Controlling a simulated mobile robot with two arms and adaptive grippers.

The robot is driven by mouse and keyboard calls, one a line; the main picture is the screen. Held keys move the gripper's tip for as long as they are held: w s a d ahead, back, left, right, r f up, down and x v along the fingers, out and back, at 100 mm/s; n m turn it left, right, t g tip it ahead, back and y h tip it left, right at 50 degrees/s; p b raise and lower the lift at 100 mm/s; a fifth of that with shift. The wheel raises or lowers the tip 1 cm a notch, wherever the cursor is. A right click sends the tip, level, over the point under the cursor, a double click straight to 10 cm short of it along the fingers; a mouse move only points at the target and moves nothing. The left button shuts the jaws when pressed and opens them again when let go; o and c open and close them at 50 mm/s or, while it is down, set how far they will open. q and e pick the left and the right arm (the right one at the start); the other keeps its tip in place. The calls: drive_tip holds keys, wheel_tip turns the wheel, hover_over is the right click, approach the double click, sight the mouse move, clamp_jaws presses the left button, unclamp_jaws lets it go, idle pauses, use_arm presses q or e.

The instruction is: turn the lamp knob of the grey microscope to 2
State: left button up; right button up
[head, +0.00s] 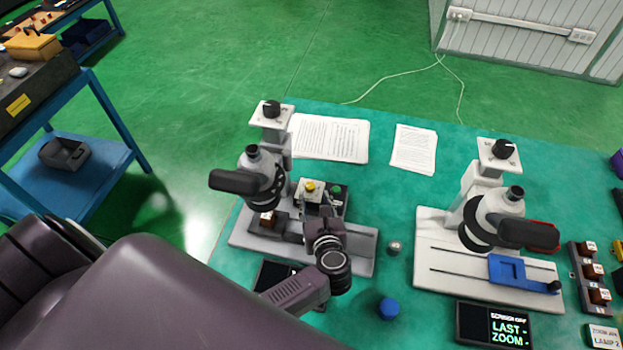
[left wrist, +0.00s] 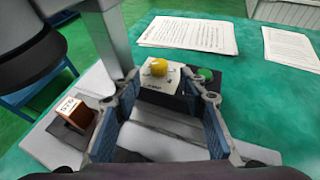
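The grey microscope (head: 364,247) stands at the left of the green bench. Its yellow lamp knob (head: 310,186) sits on a pale dial plate on a dark box behind the stage. The knob also shows in the left wrist view (left wrist: 159,68), with a green button (left wrist: 205,74) to its right. The dial marks are too small to read. My left gripper (head: 321,207) is over the microscope's base, in front of the knob. In the left wrist view its fingers (left wrist: 161,98) are spread and empty, with the knob beyond them, apart. My right gripper is not in view.
The microscope's head (head: 260,172) rises close left of my gripper. A labelled brown block (left wrist: 74,118) lies on its base. A second, paler microscope (head: 440,262) stands right, with a screen (head: 492,325) before it. A blue knob (head: 389,308) and a metal ball (head: 394,248) lie between.

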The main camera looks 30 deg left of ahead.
sight(311, 189)
use_arm(q)
drive_tip(key=shift+w+a, duration=0.2)
drive_tip(key=shift+w, duration=0.05)
drive_tip(key=p+x, duration=0.1)
drive_tip(key=x, duration=0.1)
drive_tip(key=shift+w+a, duration=0.25)
drive_tip(key=shift+a, duration=0.1)
drive_tip(key=shift+x, duration=1.15)
drive_tip(key=shift+w+a+f, duration=0.1)
drive_tip(key=shift+w+f, duration=0.1)
drive_tip(key=shift+f, duration=0.15)
drive_tip(key=shift+c, duration=0.8)
drive_tip(key=c, duration=0.8)
clamp_jaws()
drive_tip(key=shift+f, duration=0.1)
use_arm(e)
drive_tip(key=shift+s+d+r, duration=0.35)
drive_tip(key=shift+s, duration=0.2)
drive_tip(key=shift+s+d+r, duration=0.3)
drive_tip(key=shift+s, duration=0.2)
